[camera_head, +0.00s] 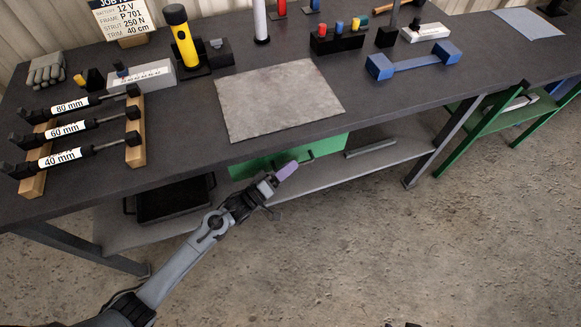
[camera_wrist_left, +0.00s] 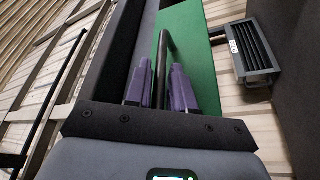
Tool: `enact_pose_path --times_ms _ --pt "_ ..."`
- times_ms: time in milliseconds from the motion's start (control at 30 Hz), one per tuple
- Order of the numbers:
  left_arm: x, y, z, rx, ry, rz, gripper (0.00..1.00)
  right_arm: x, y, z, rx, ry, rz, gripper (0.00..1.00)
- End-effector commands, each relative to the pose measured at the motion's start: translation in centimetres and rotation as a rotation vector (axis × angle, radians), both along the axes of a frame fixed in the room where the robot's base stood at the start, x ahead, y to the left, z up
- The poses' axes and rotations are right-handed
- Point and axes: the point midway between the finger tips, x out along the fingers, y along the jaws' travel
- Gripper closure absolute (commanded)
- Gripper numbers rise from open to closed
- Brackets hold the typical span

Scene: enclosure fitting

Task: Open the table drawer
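The table drawer has a green front (camera_head: 240,167) under the table's front edge and looks shut; it also shows in the left wrist view (camera_wrist_left: 199,62). Its black bar handle (camera_wrist_left: 162,62) runs between my left gripper's purple fingers in the left wrist view, with a narrow gap showing on each side. My left gripper (camera_head: 287,171) is in front of the drawer in the head view and hides part of it. In the left wrist view the left gripper (camera_wrist_left: 161,88) is open, its fingers on either side of the handle.
The dark tabletop (camera_head: 190,125) carries a grey mat (camera_head: 280,98), a rack of labelled bars (camera_head: 75,130), a yellow flashlight (camera_head: 184,38) and a blue bracket (camera_head: 412,60). A lower shelf (camera_head: 385,155) holds a black tray (camera_head: 175,200). The concrete floor in front is clear.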

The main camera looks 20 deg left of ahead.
Motion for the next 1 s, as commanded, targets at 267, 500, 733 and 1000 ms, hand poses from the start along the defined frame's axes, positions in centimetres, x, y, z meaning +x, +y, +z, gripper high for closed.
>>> enact_pose_path --times_ms 267,500,733,1000 --pt "0.83 -0.48 0.19 0.000 0.000 -0.001 0.77 0.00 0.02 -0.30 0.001 0.001 -0.001 0.57" --pt "0.83 -0.47 0.21 0.000 0.000 -0.001 0.85 0.00 0.10 -0.28 0.004 0.001 -0.004 0.57" --pt "0.82 -0.45 0.21 0.000 0.000 0.000 1.00 -0.01 0.18 -0.28 0.008 0.001 -0.006 0.57" --pt "0.66 -0.59 0.28 0.000 0.001 -0.001 1.00 -0.01 0.18 -0.10 0.008 0.001 -0.005 0.57"
